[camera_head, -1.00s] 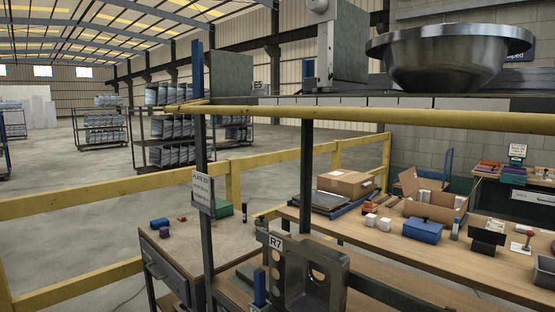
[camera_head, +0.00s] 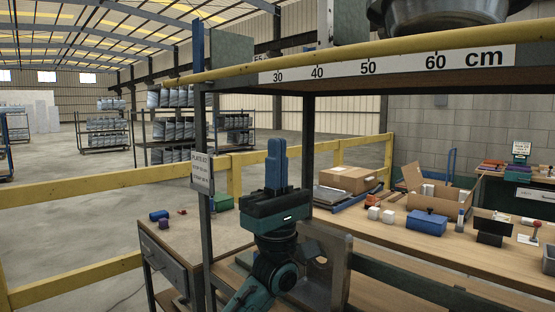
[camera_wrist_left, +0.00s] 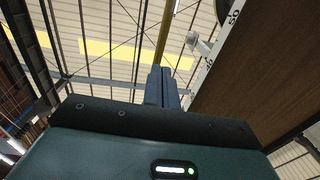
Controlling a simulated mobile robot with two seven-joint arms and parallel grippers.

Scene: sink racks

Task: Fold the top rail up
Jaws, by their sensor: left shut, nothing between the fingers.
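The yellow top rail (camera_head: 340,56) runs across the upper part of the head view, rising to the right. My left gripper (camera_head: 276,142) is shut and empty, its blue fingers pointing up below the rail and apart from it in the picture. The brown underside (camera_head: 400,85) of the top shelf shows below the rail. My right gripper is not in view.
A scale strip (camera_head: 390,68) marked in cm lies along the shelf front. A metal bowl (camera_head: 450,15) stands above it. Dark posts (camera_head: 205,165) carry the rack. A workbench (camera_head: 420,245) with boxes stands right, behind the frame.

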